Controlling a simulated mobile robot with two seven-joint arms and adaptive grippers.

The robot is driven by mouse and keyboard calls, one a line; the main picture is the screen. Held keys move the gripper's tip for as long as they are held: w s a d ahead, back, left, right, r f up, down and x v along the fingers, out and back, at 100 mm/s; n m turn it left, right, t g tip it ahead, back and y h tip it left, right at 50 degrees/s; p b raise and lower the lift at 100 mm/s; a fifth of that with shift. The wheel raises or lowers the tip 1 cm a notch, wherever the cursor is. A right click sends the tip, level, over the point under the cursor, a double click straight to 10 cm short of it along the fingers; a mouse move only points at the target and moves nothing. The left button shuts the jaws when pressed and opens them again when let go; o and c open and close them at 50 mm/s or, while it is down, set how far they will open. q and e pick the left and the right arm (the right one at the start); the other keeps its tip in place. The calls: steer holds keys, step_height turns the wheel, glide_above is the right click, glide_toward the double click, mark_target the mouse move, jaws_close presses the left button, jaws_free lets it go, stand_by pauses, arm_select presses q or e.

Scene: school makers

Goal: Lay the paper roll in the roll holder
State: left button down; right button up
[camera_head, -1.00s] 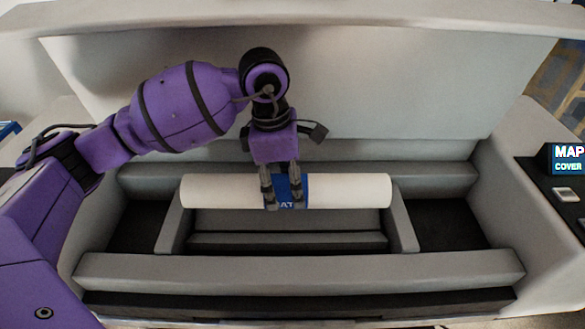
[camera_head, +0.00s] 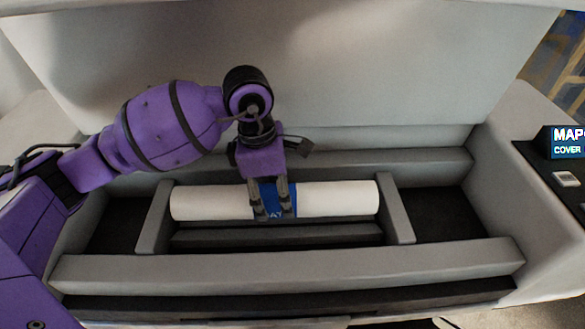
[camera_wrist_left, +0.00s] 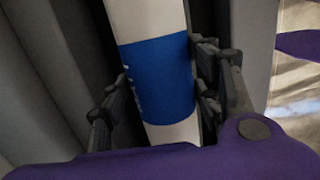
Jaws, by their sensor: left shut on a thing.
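The white paper roll (camera_head: 335,199) with a blue label band lies level, left to right, between the two grey side cheeks of the roll holder (camera_head: 401,212). My left gripper (camera_head: 272,214) is shut on the roll at its blue band, from above. In the left wrist view the roll (camera_wrist_left: 147,18) runs between the two fingers (camera_wrist_left: 160,95), one on each side of the band. Whether the roll's underside touches the holder is hidden. My right gripper is not in view.
The holder lies in a grey recess with a front bar (camera_head: 290,265) and a tall back panel (camera_head: 300,60). Dark floor shows on both sides of the cheeks. A control panel with a small lit screen (camera_head: 567,142) is at the right.

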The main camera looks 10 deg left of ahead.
arm_select(q)
steer(key=shift+f+b, duration=0.5)
steer(key=shift+f, duration=0.65)
steer(key=shift+f, duration=0.1)
steer(key=c, duration=0.8)
jaws_free()
steer(key=shift+o, duration=1.3)
steer(key=shift+s+f, duration=0.1)
steer(key=r, duration=0.4)
steer(key=a+r, duration=0.1)
steer(key=r, duration=0.7)
steer(key=shift+s+a, duration=0.15)
steer(key=shift+a, duration=0.05)
